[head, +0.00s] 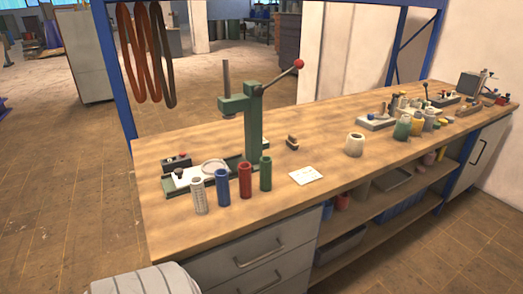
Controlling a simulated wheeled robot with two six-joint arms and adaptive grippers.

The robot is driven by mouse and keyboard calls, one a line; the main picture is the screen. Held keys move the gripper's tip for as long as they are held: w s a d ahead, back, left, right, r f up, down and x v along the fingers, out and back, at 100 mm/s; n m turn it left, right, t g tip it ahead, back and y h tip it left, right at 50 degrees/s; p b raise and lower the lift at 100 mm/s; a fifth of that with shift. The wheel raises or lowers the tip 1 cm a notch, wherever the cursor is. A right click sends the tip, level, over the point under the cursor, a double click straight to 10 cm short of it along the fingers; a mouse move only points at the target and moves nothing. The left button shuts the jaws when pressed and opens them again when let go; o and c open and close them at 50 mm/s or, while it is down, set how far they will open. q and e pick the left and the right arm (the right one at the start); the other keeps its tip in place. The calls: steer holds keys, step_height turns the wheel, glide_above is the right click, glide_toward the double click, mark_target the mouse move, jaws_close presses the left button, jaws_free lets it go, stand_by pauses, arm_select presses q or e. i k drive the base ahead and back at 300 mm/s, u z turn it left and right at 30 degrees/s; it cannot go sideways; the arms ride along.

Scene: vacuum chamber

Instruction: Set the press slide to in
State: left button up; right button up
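A green arbor press (252,125) stands upright on the wooden workbench near its left part. Its lever rises to the right and ends in a red ball (299,64). A pale slide plate (190,182) with a small dark-and-red knob lies on the green base, reaching out to the left of the press column. A round white ring or dish (214,167) sits at the base between the plate and the column. I cannot tell exactly how far in or out the slide is. Neither of my grippers is in view.
White, blue, red and green cylinders (222,187) stand in a row in front of the press base. A dark box with a red button (176,161) is behind the plate. A white card (306,175) lies to the right. The bench (185,238) has clear room at its front left.

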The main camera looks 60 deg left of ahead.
mark_target(181, 178)
steer(key=z, duration=0.75)
steer(key=k, duration=0.7)
steer(key=u, duration=1.15)
